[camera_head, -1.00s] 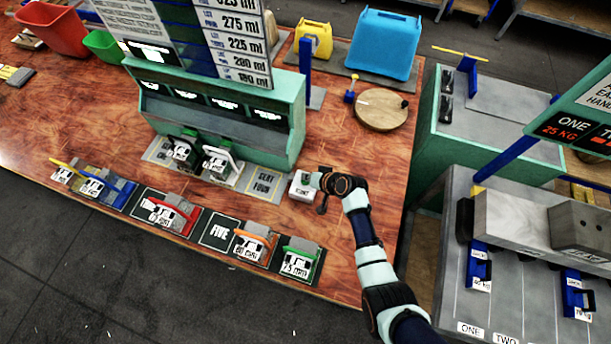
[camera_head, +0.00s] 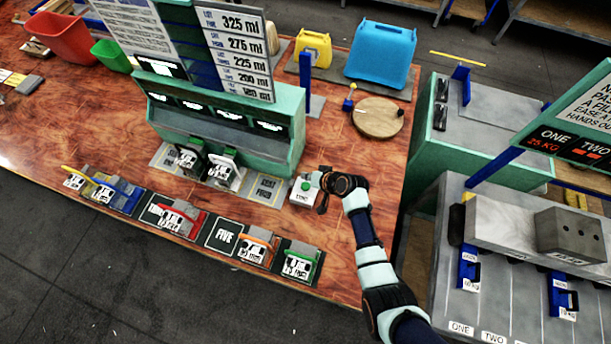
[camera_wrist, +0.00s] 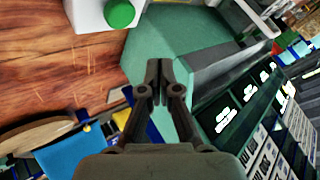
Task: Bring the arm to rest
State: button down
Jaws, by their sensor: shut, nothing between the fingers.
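My arm (camera_head: 365,230) reaches up from the lower right over the wooden table in the head view, bent at the wrist. My gripper (camera_wrist: 158,70) is shut and empty in the wrist view, its two dark fingers together. A white box with a green button (camera_head: 305,189) stands on the table just left of my wrist. The button also shows at the top of the wrist view (camera_wrist: 120,13), apart from the fingertips. My fingers are hard to make out in the head view.
The green press station (camera_head: 240,145) stands left of my wrist. Labelled pads with coloured-handled pieces line the table's front edge. A round wooden board (camera_head: 378,118) and a blue container (camera_head: 381,48) lie behind. A grey press bench (camera_head: 450,255) is at the right.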

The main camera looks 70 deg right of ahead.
jog(key=shift+r, duration=0.55)
jog(key=shift+f, duration=0.1)
jog(key=w+a+r+n+t+y+p, duration=0.1)
jog(key=w+a+r+n+p, duration=0.25)
jog(key=w+a+r, duration=0.5)
jog(key=w+a+r+n+p, duration=0.2)
jog(key=w+a+r+n, duration=0.25)
jog(key=a+r, duration=0.7)
jog(key=s+a+r+n+t+y+p, duration=0.1)
jog(key=s+a+r+n+p, duration=0.1)
jog(key=a+r, duration=0.8)
jog(key=s+a+r+n+t+y+p, duration=0.1)
jog(key=s+a+r+n+t+p, duration=0.1)
jog(key=a+r, duration=0.9)
notch_tip(320, 180, up, 3)
jog(key=shift+s+r+n, duration=0.1)
jog(key=shift+s+n, duration=0.25)
jog(key=shift+n, duration=0.25)
